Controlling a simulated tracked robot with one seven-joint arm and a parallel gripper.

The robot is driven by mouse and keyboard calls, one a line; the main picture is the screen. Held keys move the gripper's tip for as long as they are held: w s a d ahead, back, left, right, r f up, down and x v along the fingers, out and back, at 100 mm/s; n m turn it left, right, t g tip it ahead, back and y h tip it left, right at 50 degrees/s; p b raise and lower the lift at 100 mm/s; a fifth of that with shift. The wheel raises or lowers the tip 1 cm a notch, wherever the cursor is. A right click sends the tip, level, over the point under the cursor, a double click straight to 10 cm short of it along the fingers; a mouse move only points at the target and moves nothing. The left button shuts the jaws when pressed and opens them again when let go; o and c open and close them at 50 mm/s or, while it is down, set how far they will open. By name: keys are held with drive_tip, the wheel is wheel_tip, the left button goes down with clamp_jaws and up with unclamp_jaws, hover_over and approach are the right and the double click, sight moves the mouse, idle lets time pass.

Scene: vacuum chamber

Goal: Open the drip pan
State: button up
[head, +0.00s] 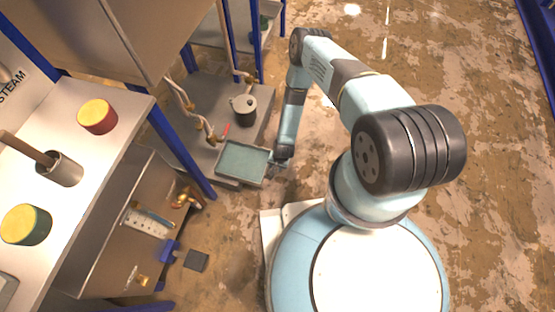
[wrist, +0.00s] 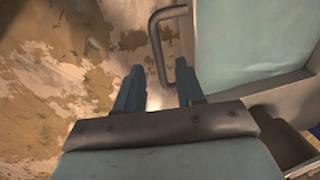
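The drip pan (head: 243,162) is a shallow teal tray with a pale rim, low down at the front edge of a grey rack shelf. In the wrist view the pan (wrist: 250,35) fills the upper right, and its grey bar handle (wrist: 154,42) sticks out from its left side. My gripper (head: 280,158) is beside the pan's right side in the head view. In the wrist view my gripper (wrist: 159,68) has its two blue fingers apart. The lower part of the handle lies near and partly between the fingertips; contact cannot be told.
A dark pot (head: 244,110) and brass-fitted pipes (head: 211,132) stand behind the pan. Blue posts (head: 182,152) frame the rack. A steel bench (head: 75,165) with red-yellow and yellow-green cylinders is at left. The stained floor (head: 235,225) in front of the pan is clear.

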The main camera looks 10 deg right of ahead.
wheel_tip(320, 180, up, 11)
drive_tip(key=d, duration=0.2)
drive_tip(key=shift+s, duration=0.3)
idle(0.4)
